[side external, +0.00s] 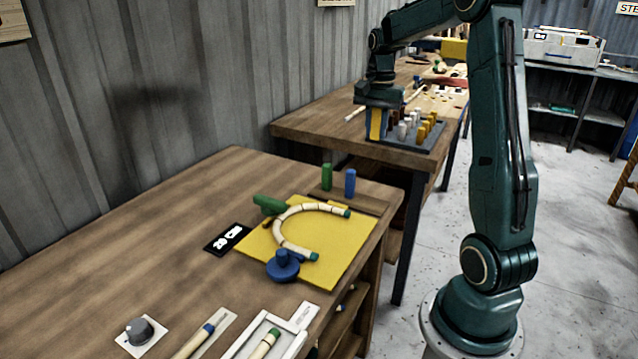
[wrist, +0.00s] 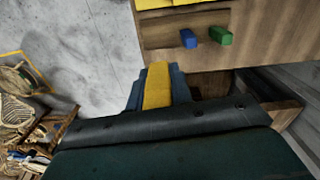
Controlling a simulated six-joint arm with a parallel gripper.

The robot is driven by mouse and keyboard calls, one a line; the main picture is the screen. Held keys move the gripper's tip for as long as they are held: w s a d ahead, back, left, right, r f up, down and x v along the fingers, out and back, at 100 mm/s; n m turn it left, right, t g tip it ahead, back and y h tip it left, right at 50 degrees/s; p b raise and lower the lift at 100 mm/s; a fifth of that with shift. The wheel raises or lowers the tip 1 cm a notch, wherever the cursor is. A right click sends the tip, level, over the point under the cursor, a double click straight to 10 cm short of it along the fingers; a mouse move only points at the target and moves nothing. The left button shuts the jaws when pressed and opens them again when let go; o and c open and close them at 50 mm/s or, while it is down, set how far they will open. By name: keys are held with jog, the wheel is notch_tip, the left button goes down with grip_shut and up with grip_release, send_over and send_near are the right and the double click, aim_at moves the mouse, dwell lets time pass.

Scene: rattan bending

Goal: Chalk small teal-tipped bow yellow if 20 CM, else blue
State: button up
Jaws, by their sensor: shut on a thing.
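A pale curved bow (side external: 286,222) with teal tips and dark marks lies on a yellow board (side external: 345,245) on the near bench. A green block (side external: 268,204) and a round blue knob (side external: 283,265) sit against it. A black tag (side external: 228,239) beside the board has white characters that seem to start with 20; the rest is hard to read. In the wrist view the yellow block (wrist: 157,86) sits between the blue-grey fingers. The bow is out of the wrist view.
Green (side external: 327,177) and blue (side external: 350,183) pegs stand behind the board. A dark rack (side external: 425,140) of white, brown and yellow pegs is next to my gripper. A grey knob (side external: 139,331), banded stick (side external: 201,335) and white tray (side external: 240,343) lie in front. The bench's left is clear.

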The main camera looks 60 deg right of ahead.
send_over(334, 207)
notch_tip(334, 207, down, 11)
jog(key=shift+f, duration=0.1)
jog(key=shift+f, duration=2.8)
jog(key=shift+s+f, duration=0.1)
jog(key=shift+f, duration=0.55)
dwell(0.9)
jog(key=shift+r, duration=0.15)
notch_tip(334, 207, up, 7)
dwell(1.1)
dwell(0.4)
jog(key=shift+m, duration=0.6)
jog(key=s+d+r, duration=0.2)
jog(key=d+r, duration=0.1)
jog(key=s+d+r, duration=0.2)
jog(key=r, duration=0.2)
jog(key=s+d+r, duration=0.2)
jog(key=d+r, duration=0.1)
jog(key=r, duration=0.1)
jog(key=shift+s+d, duration=0.3)
jog(key=shift+d, duration=0.05)
